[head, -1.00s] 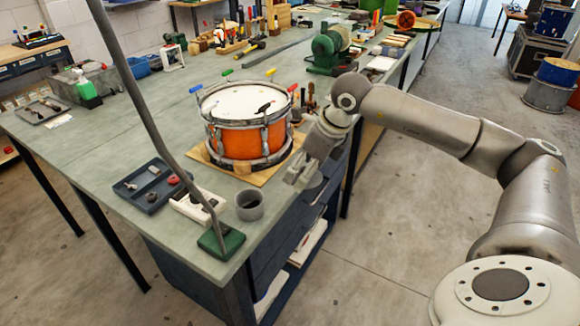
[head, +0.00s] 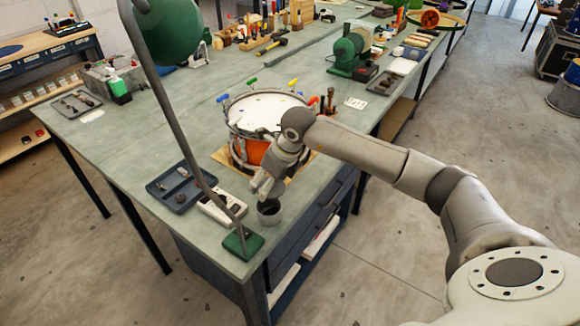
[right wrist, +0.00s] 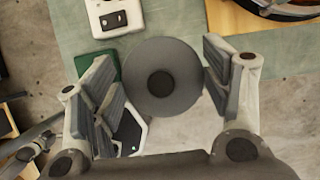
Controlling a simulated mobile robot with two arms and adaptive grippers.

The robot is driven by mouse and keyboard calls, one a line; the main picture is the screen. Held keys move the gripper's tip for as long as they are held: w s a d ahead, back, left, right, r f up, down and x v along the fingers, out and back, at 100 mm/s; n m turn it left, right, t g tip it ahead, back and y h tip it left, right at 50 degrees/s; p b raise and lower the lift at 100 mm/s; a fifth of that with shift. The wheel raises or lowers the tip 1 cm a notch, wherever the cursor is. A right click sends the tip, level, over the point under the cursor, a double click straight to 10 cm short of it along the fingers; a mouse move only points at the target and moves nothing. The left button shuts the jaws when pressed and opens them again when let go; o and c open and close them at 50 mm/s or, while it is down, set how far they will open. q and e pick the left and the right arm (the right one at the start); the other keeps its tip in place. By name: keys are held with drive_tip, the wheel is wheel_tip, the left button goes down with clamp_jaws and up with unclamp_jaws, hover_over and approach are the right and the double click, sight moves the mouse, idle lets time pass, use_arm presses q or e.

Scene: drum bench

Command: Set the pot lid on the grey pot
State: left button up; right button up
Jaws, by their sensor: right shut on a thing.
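The pot lid (right wrist: 181,98), a grey disc with a dark round knob in its middle, sits between the two finger pads of my right gripper (right wrist: 160,92) in the right wrist view. My right gripper (head: 262,190) is shut on it. In the head view the gripper is at the grey pot (head: 270,219), a small round pot near the bench's front corner. The pot's top looks dark, and I cannot tell whether the lid touches the rim. In the right wrist view the lid hides the pot. My left gripper is not in view.
A green lamp base (head: 243,243) with a slanting pole stands close left of the pot. A white power strip (head: 222,207) and a blue tray (head: 172,190) lie beyond it. An orange drum (head: 250,152) on a wooden board stands behind the gripper. The bench edge is close by.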

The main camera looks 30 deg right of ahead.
drive_tip(key=shift+w+a+f, duration=0.15)
drive_tip(key=shift+w+a, duration=0.05)
drive_tip(key=shift+a, duration=0.2)
use_arm(q)
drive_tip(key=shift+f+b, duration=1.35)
drive_tip(key=shift+b, duration=0.3)
use_arm(e)
drive_tip(key=shift+f, duration=2.85)
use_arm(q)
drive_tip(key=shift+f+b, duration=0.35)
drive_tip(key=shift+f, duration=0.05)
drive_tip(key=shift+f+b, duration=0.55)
use_arm(e)
drive_tip(key=shift+f, duration=0.6)
drive_tip(key=o, duration=0.6)
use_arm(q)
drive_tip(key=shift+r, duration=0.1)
